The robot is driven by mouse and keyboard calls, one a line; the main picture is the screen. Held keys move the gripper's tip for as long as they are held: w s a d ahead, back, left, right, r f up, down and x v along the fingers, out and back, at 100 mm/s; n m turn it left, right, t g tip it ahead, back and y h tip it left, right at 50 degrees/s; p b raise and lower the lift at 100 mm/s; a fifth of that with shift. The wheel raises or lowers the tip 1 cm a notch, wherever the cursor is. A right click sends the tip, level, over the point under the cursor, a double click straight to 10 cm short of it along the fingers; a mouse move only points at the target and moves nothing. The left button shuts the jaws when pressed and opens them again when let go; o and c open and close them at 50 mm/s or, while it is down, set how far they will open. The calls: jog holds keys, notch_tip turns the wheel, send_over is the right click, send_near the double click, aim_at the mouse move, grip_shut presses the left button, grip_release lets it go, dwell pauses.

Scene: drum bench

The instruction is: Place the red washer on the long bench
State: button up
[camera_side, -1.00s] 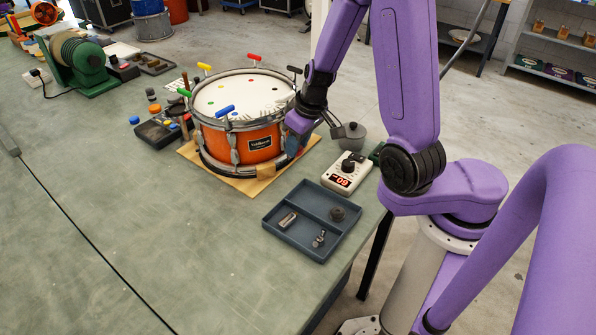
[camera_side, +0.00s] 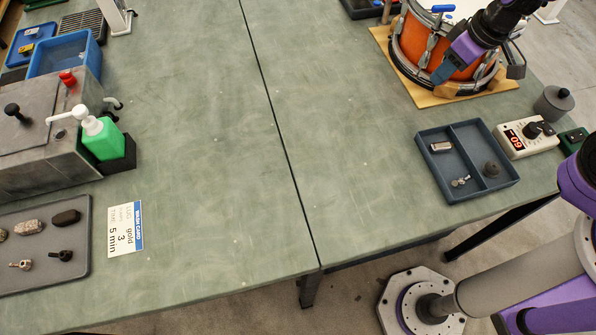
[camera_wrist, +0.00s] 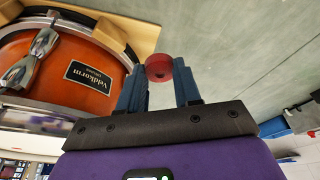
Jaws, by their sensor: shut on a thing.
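The red washer (camera_wrist: 158,68) is a small round ring held between my two blue fingertips in the wrist view. My gripper (camera_wrist: 160,74) is shut on it. In the side view my gripper (camera_side: 445,72) hangs in front of the orange drum (camera_side: 425,50), near its lower side; the washer cannot be made out there. The drum also shows at the left of the wrist view (camera_wrist: 45,70). Green bench tops fill the side view, split by a dark seam: a left part (camera_side: 200,190) and a right part (camera_side: 335,140). I cannot tell which is the long bench.
A divided tray (camera_side: 450,192) with small metal parts and a white timer (camera_side: 515,145) lie at the right. At the left stand a grey machine (camera_side: 35,150), a green bottle (camera_side: 103,137), a card (camera_side: 125,228) and a grey tray (camera_side: 85,265). The middle is clear.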

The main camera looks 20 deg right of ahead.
jog(key=s+a+r+n+g+y, duration=0.1)
jog(key=s+a+n, duration=0.25)
jog(key=a, duration=0.55)
jog(key=s+a+n+g, duration=0.1)
jog(key=s+a+n, duration=0.1)
jog(key=a+n, duration=0.5)
jog(key=s+a+r+n+g+y, duration=0.1)
jog(key=s+a+n, duration=0.15)
jog(key=a, duration=0.85)
jog(key=s+a+n+g, duration=0.1)
jog(key=s+a+n, duration=0.3)
jog(key=s+a, duration=0.2)
jog(key=s, duration=0.2)
jog(key=shift+s+a+r+h, duration=0.25)
jog(key=shift+s+r+h, duration=0.05)
jog(key=shift+s+r, duration=0.1)
send_near(236, 200)
jog(key=shift+s+a+f, duration=0.25)
jog(key=shift+s+f, duration=0.4)
jog(key=shift+f, duration=0.2)
jog(key=shift+w+a+f, duration=0.15)
jog(key=shift+a+f, duration=0.15)
jog(key=shift+f, duration=0.1)
jog(key=shift+w+x, duration=0.15)
jog(key=shift+x, duration=0.65)
jog(key=shift+w+x, duration=0.15)
jog(key=shift+x, duration=0.7)
